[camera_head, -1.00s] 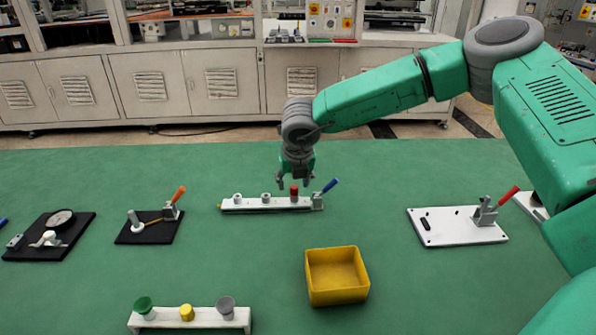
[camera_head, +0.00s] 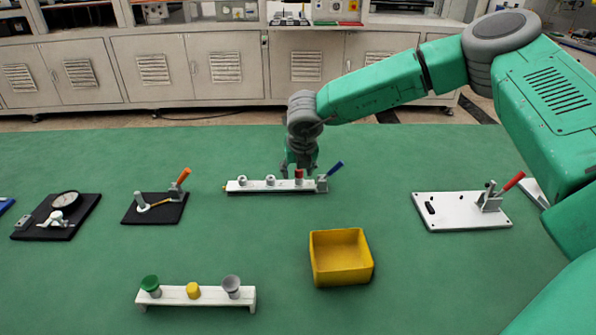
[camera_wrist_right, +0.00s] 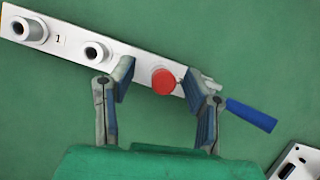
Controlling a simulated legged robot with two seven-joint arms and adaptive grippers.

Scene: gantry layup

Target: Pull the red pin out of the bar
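The red pin (camera_head: 299,173) stands in the right part of the white bar (camera_head: 250,188), beside a clamp with a blue handle (camera_head: 335,168). In the wrist view the red pin (camera_wrist_right: 163,81) shows from above as a round red head. My right gripper (camera_head: 299,170) is over the bar with its fingers apart. In the wrist view the open fingers (camera_wrist_right: 163,95) lie on either side of the pin, with a gap visible on both sides. Two empty grey sockets (camera_wrist_right: 97,52) sit further left on the bar. My left gripper is not in view.
A yellow bin (camera_head: 341,258) stands in front of the bar. A white rack with green, yellow and grey pieces (camera_head: 195,296) is at the front left. Black fixtures (camera_head: 155,208) lie left and a white clamp plate (camera_head: 460,212) lies right. Green table around the bar is clear.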

